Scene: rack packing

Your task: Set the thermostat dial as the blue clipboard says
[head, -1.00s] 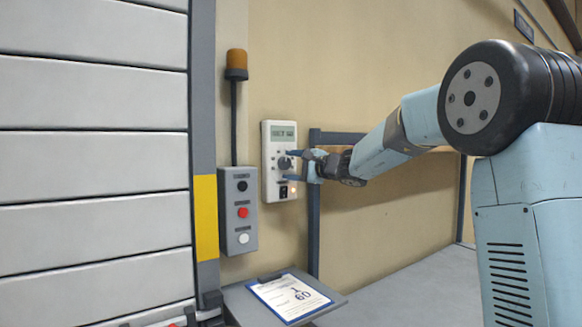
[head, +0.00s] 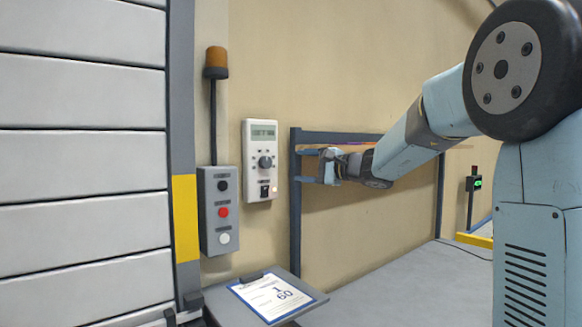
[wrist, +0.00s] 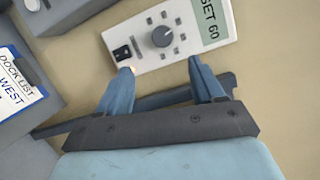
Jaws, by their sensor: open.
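The white thermostat (head: 259,160) is on the wall, its round grey dial (head: 265,162) below a small display. In the wrist view the display (wrist: 209,20) reads "SET 60" and the dial (wrist: 163,36) is unobstructed. The blue-edged clipboard (head: 272,298) lies on the ledge below; its sheet shows "1" and "60" in large print. In the wrist view a partly cropped blue-edged clipboard (wrist: 15,88) reads "DOCK LIST" and "WEST". My gripper (head: 300,166) is open and empty, to the right of the thermostat and apart from the dial; its fingers also show in the wrist view (wrist: 160,66).
A grey button box (head: 219,210) with black, red and white buttons is left of the thermostat, under an orange beacon (head: 216,62). A blue-grey frame (head: 296,230) stands just behind my gripper. A grey surface (head: 400,285) extends right.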

